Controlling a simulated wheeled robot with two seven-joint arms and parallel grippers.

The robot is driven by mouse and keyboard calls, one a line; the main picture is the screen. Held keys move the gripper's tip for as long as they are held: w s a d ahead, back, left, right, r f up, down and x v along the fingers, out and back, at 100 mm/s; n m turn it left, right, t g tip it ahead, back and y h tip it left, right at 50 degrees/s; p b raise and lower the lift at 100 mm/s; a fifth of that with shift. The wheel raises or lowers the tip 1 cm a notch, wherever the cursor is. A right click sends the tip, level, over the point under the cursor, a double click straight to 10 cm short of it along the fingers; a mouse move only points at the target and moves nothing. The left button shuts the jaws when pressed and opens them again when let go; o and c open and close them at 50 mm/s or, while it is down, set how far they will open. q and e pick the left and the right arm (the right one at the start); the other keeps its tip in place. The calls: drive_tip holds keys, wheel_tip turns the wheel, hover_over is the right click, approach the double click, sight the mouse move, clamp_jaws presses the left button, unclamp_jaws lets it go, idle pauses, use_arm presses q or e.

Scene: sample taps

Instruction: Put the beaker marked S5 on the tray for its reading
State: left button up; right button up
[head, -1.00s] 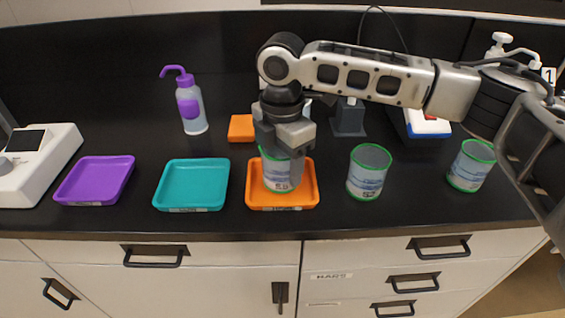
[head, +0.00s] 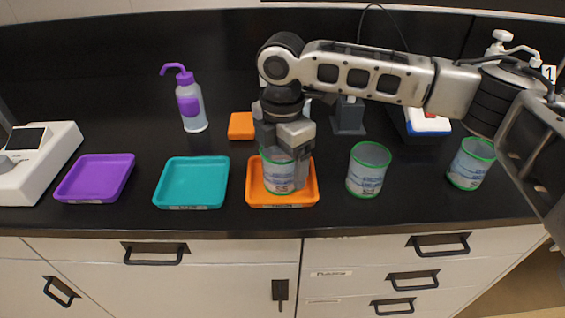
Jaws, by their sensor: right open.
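A clear beaker with a green rim (head: 278,172) stands upright in the orange tray (head: 308,200). The mark low on its label looks like S5, but it is small and blurred. My right gripper (head: 287,158) is open at this beaker, pointing down, with one finger along its right side; the other finger is mostly hidden. I cannot tell whether the fingers touch the glass. Two similar beakers stand on the black bench to the right, a middle one (head: 368,172) and a far right one (head: 470,165); their marks are not readable. My left gripper is not in view.
A teal tray (head: 192,184) and a purple tray (head: 95,179) lie empty to the left. A wash bottle (head: 191,103) and an orange block (head: 241,126) stand behind. A white instrument (head: 38,160) is at far left. The bench (head: 420,205) is bare between the right beakers.

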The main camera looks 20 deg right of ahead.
wheel_tip(320, 180, up, 11)
drive_tip(key=shift+r, duration=0.2)
idle(0.5)
